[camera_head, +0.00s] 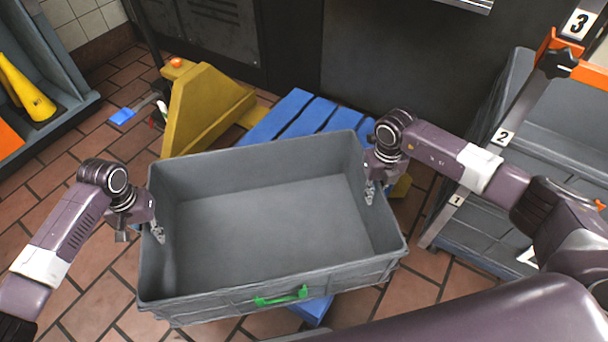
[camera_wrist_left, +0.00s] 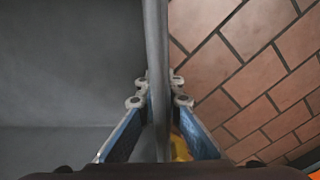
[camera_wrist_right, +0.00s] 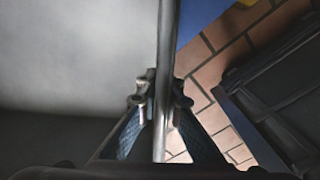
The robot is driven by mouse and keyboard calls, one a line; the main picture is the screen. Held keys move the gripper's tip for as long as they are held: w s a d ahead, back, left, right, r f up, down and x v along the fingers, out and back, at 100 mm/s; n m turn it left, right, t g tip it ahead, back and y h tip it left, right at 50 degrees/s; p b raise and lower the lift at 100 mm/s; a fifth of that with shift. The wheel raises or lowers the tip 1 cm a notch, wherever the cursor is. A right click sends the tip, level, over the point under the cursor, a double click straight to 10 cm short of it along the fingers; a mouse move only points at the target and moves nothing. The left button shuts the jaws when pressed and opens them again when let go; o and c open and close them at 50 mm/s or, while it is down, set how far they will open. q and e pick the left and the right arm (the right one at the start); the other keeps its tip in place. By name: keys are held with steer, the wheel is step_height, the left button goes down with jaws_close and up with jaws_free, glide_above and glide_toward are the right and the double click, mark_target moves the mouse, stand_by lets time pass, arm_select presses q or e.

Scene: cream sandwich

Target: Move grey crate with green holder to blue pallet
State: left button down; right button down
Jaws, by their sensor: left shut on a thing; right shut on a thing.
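The grey crate (camera_head: 270,220) is empty, with a green holder (camera_head: 281,296) on its near wall. My left gripper (camera_head: 155,232) is shut on the crate's left wall, which also shows between the fingers in the left wrist view (camera_wrist_left: 157,60). My right gripper (camera_head: 369,190) is shut on the right wall, seen edge-on in the right wrist view (camera_wrist_right: 166,60). The crate is held between both arms above the blue pallet (camera_head: 305,115). The pallet shows behind the crate and under its near edge; the rest is hidden. I cannot tell whether the crate touches it.
A yellow pallet jack (camera_head: 205,105) stands behind the crate at left. A rack with grey crates (camera_head: 550,125) and numbered posts is on the right. A blue-grey shelf unit with a yellow object (camera_head: 28,90) is at far left. Tiled floor (camera_head: 95,265) is clear at front left.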

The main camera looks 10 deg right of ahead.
arm_select(q)
steer(key=shift+w+f, duration=0.1)
steer(key=shift+f, duration=0.15)
arm_select(e)
steer(key=shift+w+f, duration=0.1)
steer(key=shift+f, duration=0.15)
arm_select(q)
steer(key=c, duration=2.1)
jaws_free()
arm_select(e)
steer(key=c, duration=2.1)
jaws_free()
arm_select(q)
steer(key=shift+r, duration=0.2)
step_height(320, 180, up, 12)
steer(key=shift+f, duration=0.25)
steer(key=shift+r, duration=0.1)
arm_select(e)
step_height(320, 180, up, 12)
glide_above(378, 183)
steer(key=shift+r, duration=0.1)
